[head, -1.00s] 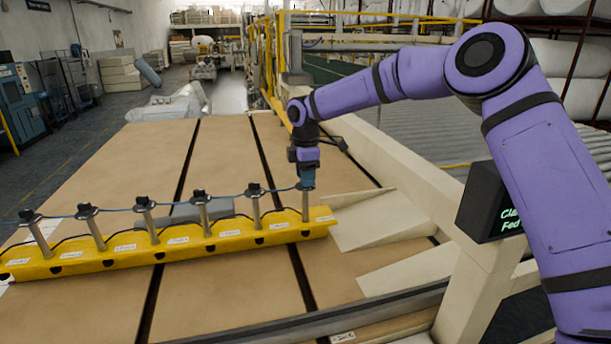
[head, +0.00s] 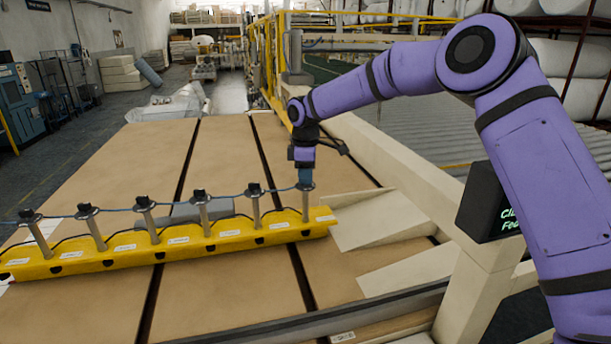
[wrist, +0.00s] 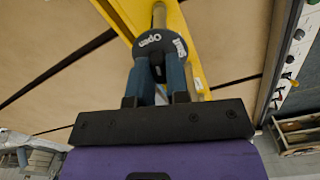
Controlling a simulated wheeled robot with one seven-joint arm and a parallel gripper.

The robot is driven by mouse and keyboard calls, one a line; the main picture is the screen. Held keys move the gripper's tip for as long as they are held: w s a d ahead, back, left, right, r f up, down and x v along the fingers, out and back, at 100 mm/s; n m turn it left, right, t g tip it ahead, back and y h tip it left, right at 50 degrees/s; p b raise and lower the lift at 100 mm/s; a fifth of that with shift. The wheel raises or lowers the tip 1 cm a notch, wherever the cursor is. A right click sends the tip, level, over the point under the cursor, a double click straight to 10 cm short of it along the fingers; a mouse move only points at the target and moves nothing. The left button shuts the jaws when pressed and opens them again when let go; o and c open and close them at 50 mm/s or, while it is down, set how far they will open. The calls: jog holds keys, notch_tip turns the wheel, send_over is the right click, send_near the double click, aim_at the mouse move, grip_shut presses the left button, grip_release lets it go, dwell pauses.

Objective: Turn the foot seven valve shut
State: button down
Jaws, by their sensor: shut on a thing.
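A long yellow bar (head: 180,245) lies across the brown boards, carrying a row of grey posts with dark valve knobs on top. My gripper (head: 306,182) points down over the rightmost post (head: 306,205). In the wrist view, my gripper's blue fingers (wrist: 158,70) are shut on a round dark valve knob (wrist: 158,40), one finger on each side. The fingers hide the knob in the head view. The bar's white labels are too small to read.
A thin blue line (head: 120,209) runs along the post tops. A grey block (head: 200,210) lies behind the bar. Cream wedge-shaped pieces (head: 380,220) and a cream machine frame (head: 420,185) stand to the right. The boards (head: 130,165) behind the bar are largely clear.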

jog(key=m, duration=1.1)
jog(key=shift+m, duration=1.7)
jog(key=c, duration=1.1)
grip_release()
jog(key=shift+r, duration=0.1)
notch_tip(320, 180, up, 11)
jog(key=shift+f, duration=0.2)
